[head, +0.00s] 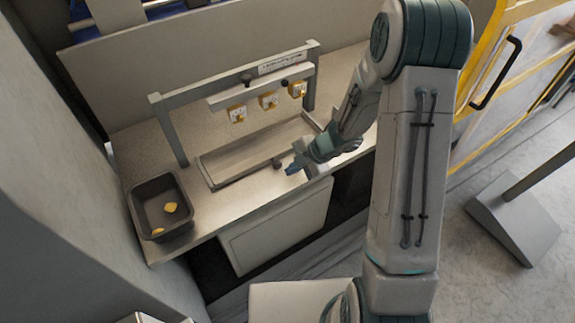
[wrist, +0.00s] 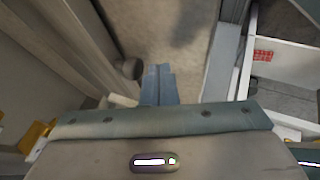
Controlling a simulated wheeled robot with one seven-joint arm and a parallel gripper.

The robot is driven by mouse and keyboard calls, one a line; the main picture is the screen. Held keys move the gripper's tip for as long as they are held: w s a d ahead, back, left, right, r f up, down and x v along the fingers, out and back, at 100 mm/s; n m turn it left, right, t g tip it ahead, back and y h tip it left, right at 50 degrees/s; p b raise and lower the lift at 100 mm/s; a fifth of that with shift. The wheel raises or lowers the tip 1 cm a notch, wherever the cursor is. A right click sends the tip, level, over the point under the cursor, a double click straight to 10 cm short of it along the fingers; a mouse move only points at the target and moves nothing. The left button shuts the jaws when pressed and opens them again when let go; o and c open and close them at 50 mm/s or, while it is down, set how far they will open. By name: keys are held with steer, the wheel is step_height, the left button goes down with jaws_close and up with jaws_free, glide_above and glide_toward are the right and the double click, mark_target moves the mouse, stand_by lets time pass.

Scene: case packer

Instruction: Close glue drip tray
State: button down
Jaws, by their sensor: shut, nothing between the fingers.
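The glue drip tray (head: 255,150) is a long, shallow grey metal tray on the worktop, below a frame with several yellow-marked glue heads (head: 268,101). A small dark round knob (head: 277,163) shows at its front edge. My gripper (head: 292,168) is just right of the knob in the head view, with its blue fingers pointing left. I cannot tell whether they touch the tray. In the wrist view my gripper (wrist: 157,84) has its fingers together with nothing between them. A dark rounded knob (wrist: 131,69) is left of the fingertips there.
A black bin (head: 160,207) with a few yellow pieces stands at the worktop's left end. A pale panel (head: 275,228) is below the worktop front. A yellow-framed machine door with a black handle (head: 497,72) is at right. A grey stand base (head: 515,219) is on the floor.

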steer(key=shift+s+d+r, duration=0.25)
steer(key=shift+s+d, duration=0.1)
steer(key=shift+s, duration=0.1)
steer(key=shift+s+d+r, duration=0.2)
steer(key=shift+s+d, duration=0.1)
steer(key=shift+s, duration=0.15)
steer(key=v, duration=0.9)
steer(key=shift+p, duration=0.3)
